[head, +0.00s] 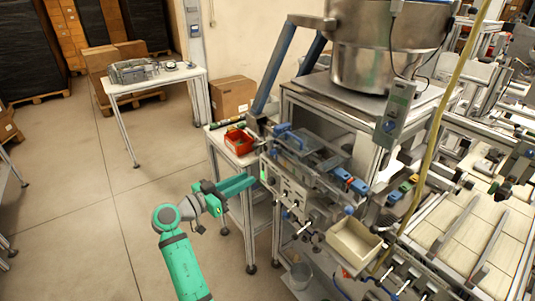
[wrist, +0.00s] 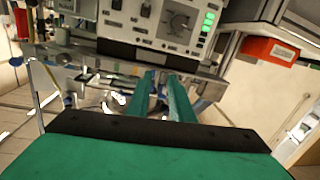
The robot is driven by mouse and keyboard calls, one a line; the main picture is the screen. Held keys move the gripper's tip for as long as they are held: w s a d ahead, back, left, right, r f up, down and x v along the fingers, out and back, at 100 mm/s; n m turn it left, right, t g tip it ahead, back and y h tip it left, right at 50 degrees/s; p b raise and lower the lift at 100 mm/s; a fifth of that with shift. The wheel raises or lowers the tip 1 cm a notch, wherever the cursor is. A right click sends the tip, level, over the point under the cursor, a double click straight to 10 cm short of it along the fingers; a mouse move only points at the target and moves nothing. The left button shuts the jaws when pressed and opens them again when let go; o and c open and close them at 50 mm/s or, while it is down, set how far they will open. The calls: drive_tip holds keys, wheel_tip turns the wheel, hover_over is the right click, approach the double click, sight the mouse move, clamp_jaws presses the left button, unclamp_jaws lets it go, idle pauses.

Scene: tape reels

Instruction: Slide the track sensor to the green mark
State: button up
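My gripper (head: 240,185), with green fingers, is in front of the left side of a machine with a control panel (head: 285,185). In the wrist view, its two fingers (wrist: 161,82) stand apart with a gap between them, and nothing is clearly held. They point at the metal edge under the panel (wrist: 165,25). Blue parts (head: 350,181) sit on the machine's right side in the head view; I cannot tell whether one is the track sensor. A lit green patch (wrist: 208,22) shows on the panel; I cannot make out a separate green mark.
A red bin (head: 238,141) stands on a small side table left of the machine. A cream bin (head: 353,242) hangs at the lower right. A large metal bowl (head: 385,55) sits above. The floor (head: 90,210) at left is clear.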

drive_tip(key=m+g+h, duration=0.1)
drive_tip(key=m+h, duration=0.1)
approach(270, 152)
drive_tip(key=v, duration=0.2)
drive_tip(key=x, duration=1.1)
drive_tip(key=shift+r, duration=0.1)
clamp_jaws()
drive_tip(key=shift+d, duration=0.15)
